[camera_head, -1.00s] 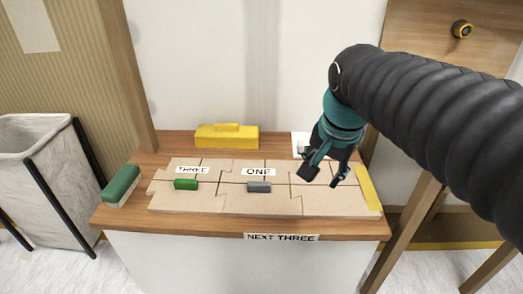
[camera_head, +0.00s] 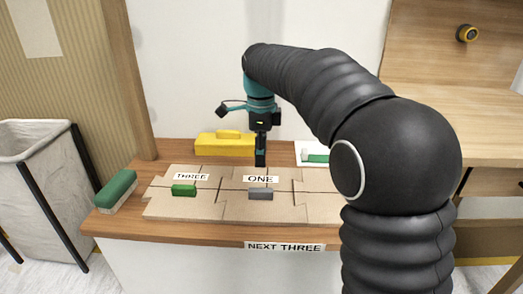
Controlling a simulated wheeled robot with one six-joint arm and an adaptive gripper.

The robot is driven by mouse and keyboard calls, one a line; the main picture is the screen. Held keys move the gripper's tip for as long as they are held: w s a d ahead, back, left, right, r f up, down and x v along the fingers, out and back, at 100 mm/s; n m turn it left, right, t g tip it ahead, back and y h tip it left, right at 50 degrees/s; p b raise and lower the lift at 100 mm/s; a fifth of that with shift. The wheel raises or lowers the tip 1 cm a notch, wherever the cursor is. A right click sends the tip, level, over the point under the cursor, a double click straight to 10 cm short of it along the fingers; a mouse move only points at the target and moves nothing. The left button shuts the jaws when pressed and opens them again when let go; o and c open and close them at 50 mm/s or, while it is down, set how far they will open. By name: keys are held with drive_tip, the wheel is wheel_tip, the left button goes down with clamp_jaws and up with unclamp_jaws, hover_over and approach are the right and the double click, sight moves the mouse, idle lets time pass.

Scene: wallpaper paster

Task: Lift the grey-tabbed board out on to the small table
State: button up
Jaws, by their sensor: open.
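The grey-tabbed board (camera_head: 262,211) lies flat on the wooden worktop, labelled ONE, with a small grey tab (camera_head: 260,194) standing on it. It interlocks with the board (camera_head: 185,209) on its left, which is labelled THREE and has a green tab (camera_head: 184,190). My gripper (camera_head: 260,158) is open and empty. It points down above the far part of the grey-tabbed board, behind the ONE label and the grey tab. I cannot tell whether its tip touches the board. The small table cannot be clearly made out.
A yellow block (camera_head: 222,144) stands behind the boards. A green-topped brush-like block (camera_head: 116,189) lies at the left edge. A white sheet with a green piece (camera_head: 316,157) lies back right. The worktop front (camera_head: 284,246) reads NEXT THREE. A bin (camera_head: 40,165) stands left.

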sight(261, 190)
wheel_tip(261, 190, down, 12)
drive_tip(key=b, duration=0.2)
drive_tip(key=shift+f+b, duration=0.25)
drive_tip(key=shift+b, duration=0.1)
clamp_jaws()
idle(0.4)
